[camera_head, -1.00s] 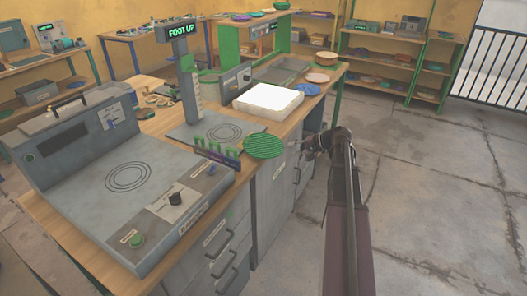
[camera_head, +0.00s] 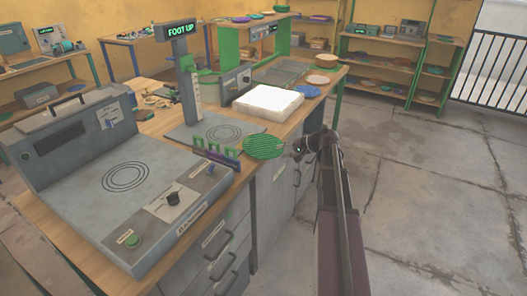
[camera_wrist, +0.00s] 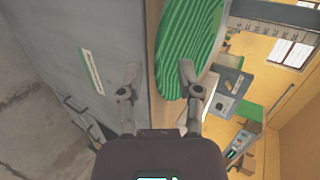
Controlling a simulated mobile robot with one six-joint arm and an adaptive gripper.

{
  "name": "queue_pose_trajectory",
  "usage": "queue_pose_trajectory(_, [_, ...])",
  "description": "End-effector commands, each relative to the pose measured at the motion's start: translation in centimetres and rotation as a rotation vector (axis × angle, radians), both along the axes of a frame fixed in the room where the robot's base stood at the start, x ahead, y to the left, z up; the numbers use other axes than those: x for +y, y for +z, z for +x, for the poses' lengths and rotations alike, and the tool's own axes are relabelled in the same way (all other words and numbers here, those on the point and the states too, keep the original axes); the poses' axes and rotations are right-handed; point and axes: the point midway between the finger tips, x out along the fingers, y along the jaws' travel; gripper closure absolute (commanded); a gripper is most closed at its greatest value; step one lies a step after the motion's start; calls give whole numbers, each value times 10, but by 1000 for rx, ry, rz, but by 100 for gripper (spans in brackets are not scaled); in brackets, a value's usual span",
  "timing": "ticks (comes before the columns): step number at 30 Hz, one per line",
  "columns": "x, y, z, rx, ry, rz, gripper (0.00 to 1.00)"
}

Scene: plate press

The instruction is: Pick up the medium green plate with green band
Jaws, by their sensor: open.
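The green plate (camera_head: 263,147) with darker green stripes lies at the right edge of the workbench, next to a small rack, in the head view. In the wrist view the plate (camera_wrist: 190,45) fills the upper middle, its near rim reaching between my two fingers. My gripper (camera_head: 297,149) is just right of the plate in the head view. In the wrist view my gripper (camera_wrist: 159,73) is open, with its right finger overlapping the plate's striped face and its left finger clear of the rim. I cannot tell whether either finger touches it.
A rack with green uprights (camera_head: 217,152) stands close left of the plate. A white block (camera_head: 268,102) lies behind it. A column with a "FOOT UP" display (camera_head: 182,30) and a grey machine (camera_head: 125,180) stand on the bench. The floor at right is clear.

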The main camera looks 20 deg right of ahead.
Motion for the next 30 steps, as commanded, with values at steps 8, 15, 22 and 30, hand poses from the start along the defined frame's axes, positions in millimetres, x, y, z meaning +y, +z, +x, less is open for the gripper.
queue_pose_trajectory(8, [2,-1,2,1,-1,1,54])
queue_pose_trajectory(15, [2,-1,2,0,0,0,54])
queue_pose_trajectory(22, [2,-1,2,0,1,0,90])
queue_pose_trajectory(30, [2,-1,2,0,1,0,100])
